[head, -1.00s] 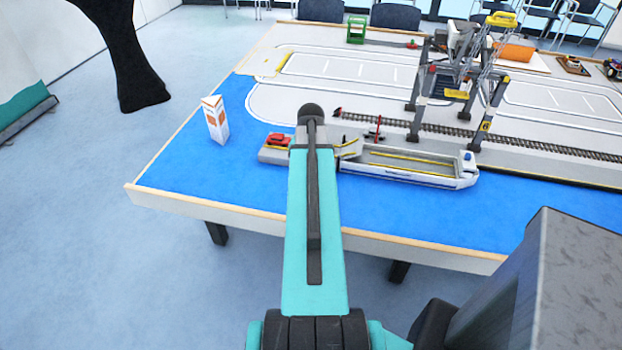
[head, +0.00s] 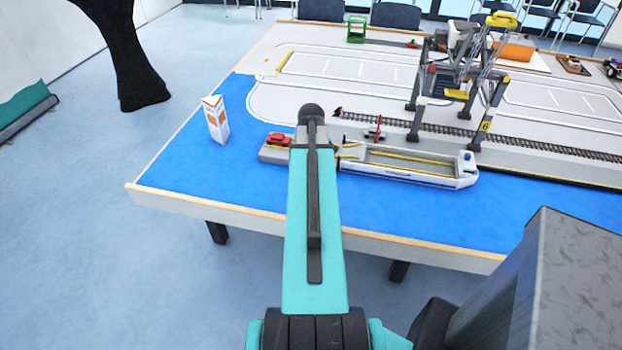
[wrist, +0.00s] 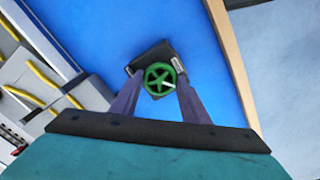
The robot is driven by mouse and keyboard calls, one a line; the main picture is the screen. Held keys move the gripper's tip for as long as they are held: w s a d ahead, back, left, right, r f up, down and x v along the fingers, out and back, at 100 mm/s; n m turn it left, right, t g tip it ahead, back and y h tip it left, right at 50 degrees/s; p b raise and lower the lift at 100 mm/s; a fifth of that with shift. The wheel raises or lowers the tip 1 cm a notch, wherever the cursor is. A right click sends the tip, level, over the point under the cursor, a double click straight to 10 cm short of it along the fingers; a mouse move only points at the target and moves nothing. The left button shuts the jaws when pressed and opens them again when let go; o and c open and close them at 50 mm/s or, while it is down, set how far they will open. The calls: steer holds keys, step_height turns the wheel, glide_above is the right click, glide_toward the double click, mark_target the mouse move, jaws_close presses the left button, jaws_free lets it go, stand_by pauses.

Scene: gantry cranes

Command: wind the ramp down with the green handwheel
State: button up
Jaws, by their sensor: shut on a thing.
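The green handwheel (wrist: 160,79) sits on a dark block in the wrist view, with a pale crank knob on its rim. My gripper (wrist: 157,84) has one finger on each side of the wheel and is shut on it. In the head view my arm hides the wheel and the gripper. The ramp (head: 351,150) is the short piece at the left end of the white ship (head: 420,180), just right of my arm. It looks low, close to the ship's deck level.
A red car (head: 279,140) stands on a grey quay (head: 272,154) left of my arm. An orange-and-white carton (head: 214,120) stands on the blue surface farther left. A gantry crane (head: 460,90) straddles the rail track behind the ship. The blue area in front is clear.

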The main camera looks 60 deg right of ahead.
steer(key=n, duration=1)
stand_by(0.6)
steer(key=o, duration=1.1)
steer(key=shift+c, duration=0.2)
steer(key=shift+r, duration=0.15)
step_height(320, 180, up, 14)
steer(key=b, duration=0.2)
steer(key=shift+f, duration=0.25)
